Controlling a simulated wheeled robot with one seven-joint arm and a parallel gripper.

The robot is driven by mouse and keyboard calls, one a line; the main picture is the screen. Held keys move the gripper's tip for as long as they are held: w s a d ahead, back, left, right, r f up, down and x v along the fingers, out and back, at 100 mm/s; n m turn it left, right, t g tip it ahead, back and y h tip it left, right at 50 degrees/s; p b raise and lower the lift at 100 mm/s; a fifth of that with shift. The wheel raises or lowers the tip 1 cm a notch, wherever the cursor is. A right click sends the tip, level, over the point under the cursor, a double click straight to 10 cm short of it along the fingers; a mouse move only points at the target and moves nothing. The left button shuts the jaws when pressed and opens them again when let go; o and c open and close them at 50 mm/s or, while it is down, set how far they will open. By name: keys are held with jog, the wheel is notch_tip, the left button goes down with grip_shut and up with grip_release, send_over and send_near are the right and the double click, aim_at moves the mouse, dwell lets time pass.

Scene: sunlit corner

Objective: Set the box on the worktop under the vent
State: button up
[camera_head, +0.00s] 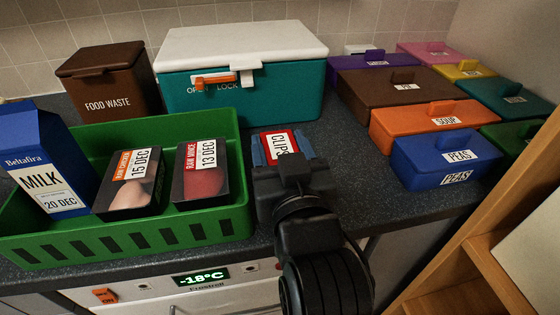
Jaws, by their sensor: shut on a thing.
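A small red box (272,136) with a white label, which seems to read CLIPS, is between the blue fingers of my gripper (283,150). My gripper is shut on it, over the dark speckled worktop (345,170). The box is just right of the green crate and in front of the teal cool box. I cannot tell whether its underside touches the worktop. My gripper hides its near part. I cannot make out a vent in this view.
The green crate (240,190) holds a milk carton (45,150) and two meat packs (130,185). The white-lidded teal cool box (290,98) and a brown food waste bin (105,90) stand behind. Several lidded tubs, including a blue PEAS tub (430,165), fill the right. Worktop between is clear.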

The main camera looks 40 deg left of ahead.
jog(key=shift+r, duration=0.6)
jog(key=r, duration=0.3)
jog(key=shift+d+r, duration=0.2)
jog(key=shift+d, duration=0.15)
jog(key=d+r, duration=0.6)
jog(key=d, duration=0.5)
jog(key=shift+r, duration=0.25)
